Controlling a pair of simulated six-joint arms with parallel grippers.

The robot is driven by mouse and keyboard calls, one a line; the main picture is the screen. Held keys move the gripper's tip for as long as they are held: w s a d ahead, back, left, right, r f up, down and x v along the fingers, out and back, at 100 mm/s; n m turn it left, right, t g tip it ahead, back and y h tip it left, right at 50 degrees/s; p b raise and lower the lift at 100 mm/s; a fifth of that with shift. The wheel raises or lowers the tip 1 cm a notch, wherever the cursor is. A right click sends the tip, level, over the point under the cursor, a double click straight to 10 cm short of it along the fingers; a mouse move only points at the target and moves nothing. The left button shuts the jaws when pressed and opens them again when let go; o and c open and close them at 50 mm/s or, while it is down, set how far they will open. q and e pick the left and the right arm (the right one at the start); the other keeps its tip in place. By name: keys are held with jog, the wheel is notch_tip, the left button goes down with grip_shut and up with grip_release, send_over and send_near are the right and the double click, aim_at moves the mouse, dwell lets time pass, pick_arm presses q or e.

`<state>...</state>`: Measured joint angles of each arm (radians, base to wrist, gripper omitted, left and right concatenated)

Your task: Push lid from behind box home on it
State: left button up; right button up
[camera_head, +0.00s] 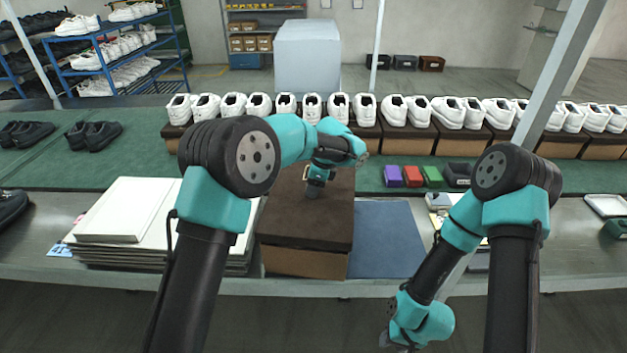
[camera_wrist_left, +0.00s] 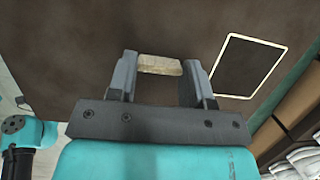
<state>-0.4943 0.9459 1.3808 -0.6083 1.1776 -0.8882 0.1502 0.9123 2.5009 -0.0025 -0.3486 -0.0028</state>
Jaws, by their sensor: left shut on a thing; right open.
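The box (camera_head: 303,264) stands at the table's front, its brown cardboard front wall showing. The dark brown lid (camera_head: 290,222) lies over its top; its rear edge is partly hidden by my left arm, so I cannot tell how it sits there. My left gripper (camera_head: 313,191) points down over the lid's rear half. In the left wrist view its fingers (camera_wrist_left: 162,80) are shut on a small tan piece (camera_wrist_left: 160,65), with the lid's dark surface (camera_wrist_left: 80,40) behind. My right gripper (camera_head: 402,347) hangs low in front of the table, open, mostly cut off by the frame.
A stack of white sheets (camera_head: 125,210) lies left of the box, and a blue mat (camera_head: 386,238) lies right. Purple, red and green blocks (camera_head: 413,176) stand behind the mat. A row of white shoes (camera_head: 285,105) on boxes runs across the back.

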pick_arm(q)
jog(key=shift+f, duration=0.65)
jog(key=shift+f, duration=2)
dwell(1.3)
jog(key=o, duration=0.9)
jog(key=v, duration=1.7)
jog(key=shift+d+r, duration=0.1)
jog(key=shift+r, duration=0.1)
